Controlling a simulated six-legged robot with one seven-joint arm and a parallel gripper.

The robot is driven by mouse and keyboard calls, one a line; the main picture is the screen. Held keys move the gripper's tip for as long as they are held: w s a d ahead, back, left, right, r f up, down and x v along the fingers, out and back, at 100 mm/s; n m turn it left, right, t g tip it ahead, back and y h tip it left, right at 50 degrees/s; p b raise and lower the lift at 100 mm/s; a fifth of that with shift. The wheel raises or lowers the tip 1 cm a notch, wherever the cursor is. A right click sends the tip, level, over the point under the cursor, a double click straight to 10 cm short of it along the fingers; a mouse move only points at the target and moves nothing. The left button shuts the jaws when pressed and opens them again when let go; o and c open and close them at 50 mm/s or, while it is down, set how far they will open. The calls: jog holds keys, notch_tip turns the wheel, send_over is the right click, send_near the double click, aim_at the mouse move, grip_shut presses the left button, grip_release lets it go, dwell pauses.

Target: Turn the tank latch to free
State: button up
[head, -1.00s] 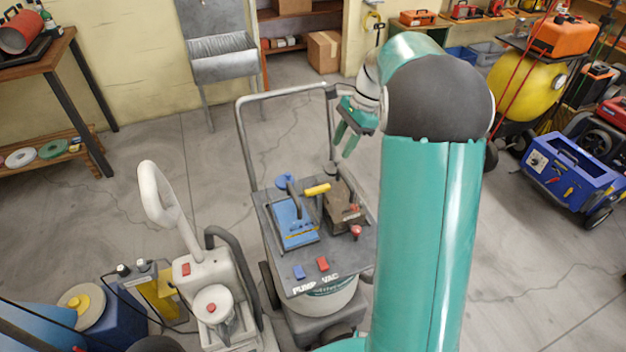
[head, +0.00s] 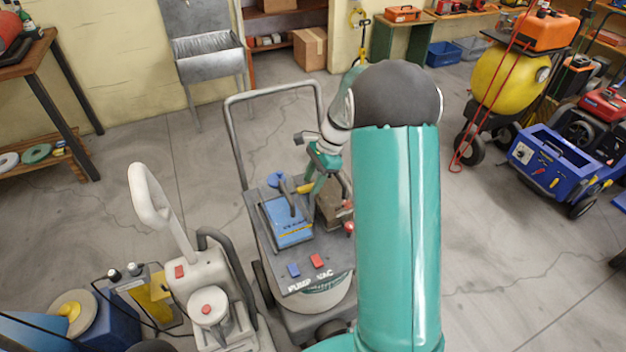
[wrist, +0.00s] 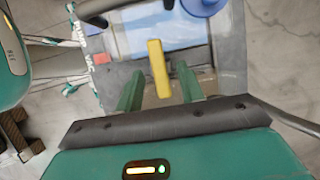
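A yellow bar handle (wrist: 158,68), which looks like the tank latch, sits on top of the pump-vac cart (head: 325,262). In the head view the handle (head: 305,188) is partly hidden by my gripper (head: 317,187), which is over the cart's far part. In the wrist view my gripper (wrist: 160,82) is open, with one green finger on each side of the handle's line. The handle stands out between and just ahead of the fingertips. I cannot tell whether either finger touches it.
On the cart top are a blue panel (head: 288,222), a blue knob (head: 275,180), a brown unit (head: 329,208) and a red knob (head: 349,228). A grey push frame (head: 236,140) rises behind. A beige machine (head: 192,285) stands close at left.

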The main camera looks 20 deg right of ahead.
jog(key=shift+a+f, duration=0.1)
jog(key=shift+f, duration=0.15)
jog(key=shift+c, duration=0.2)
grip_shut()
